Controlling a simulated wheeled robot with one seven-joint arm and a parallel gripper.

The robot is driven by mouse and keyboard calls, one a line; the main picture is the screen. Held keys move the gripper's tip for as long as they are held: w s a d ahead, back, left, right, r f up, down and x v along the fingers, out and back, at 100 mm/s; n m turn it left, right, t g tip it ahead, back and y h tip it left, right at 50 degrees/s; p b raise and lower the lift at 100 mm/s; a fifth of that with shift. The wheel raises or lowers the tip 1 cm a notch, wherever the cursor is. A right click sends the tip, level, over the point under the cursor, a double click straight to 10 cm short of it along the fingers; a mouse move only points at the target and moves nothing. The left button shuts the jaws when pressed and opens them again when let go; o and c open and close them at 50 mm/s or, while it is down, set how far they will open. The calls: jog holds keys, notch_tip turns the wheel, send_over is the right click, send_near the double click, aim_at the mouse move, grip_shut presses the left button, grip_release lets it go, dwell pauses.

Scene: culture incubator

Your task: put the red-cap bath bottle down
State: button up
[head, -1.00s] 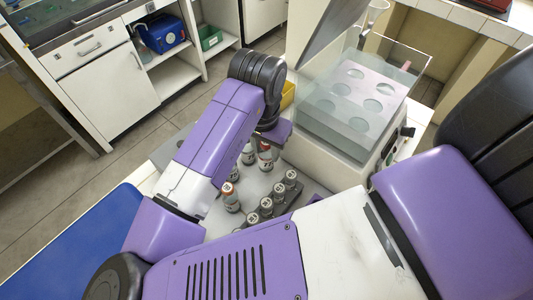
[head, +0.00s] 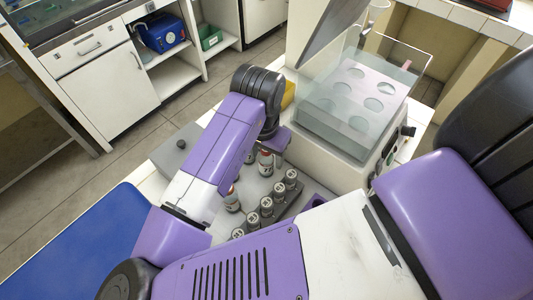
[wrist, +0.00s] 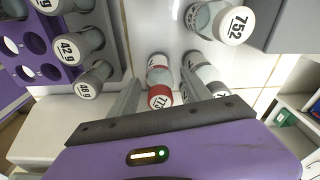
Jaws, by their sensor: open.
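In the wrist view a red-cap bottle (wrist: 159,92) stands between the two fingers of my gripper (wrist: 161,95), which are open with a gap around its cap. A grey-cap bottle (wrist: 206,78) stands close by, partly hidden by the right finger. In the head view a bottle with red on it (head: 265,162) stands on the grey work surface beside my gripper (head: 282,148), whose fingertips are mostly hidden. Another bottle (head: 232,202) with an orange-red top is partly covered by my arm.
A rack of grey-cap bottles (head: 266,207) stands in front; its bottles also show in the wrist view (wrist: 90,42). A bottle marked 752 (wrist: 228,22) stands at the upper right there. A clear-lidded bath (head: 350,105) is behind to the right, and a blue mat (head: 90,245) lies left.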

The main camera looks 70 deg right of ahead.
aim_at(264, 158)
jog(key=r, duration=0.3)
jog(key=a+r, duration=0.1)
jog(key=r, duration=0.7)
jog(key=shift+a+r+p, duration=0.15)
jog(key=shift+r+p, duration=0.1)
jog(key=shift+p, duration=0.05)
jog(key=shift+a+r, duration=0.1)
jog(key=shift+r, duration=0.3)
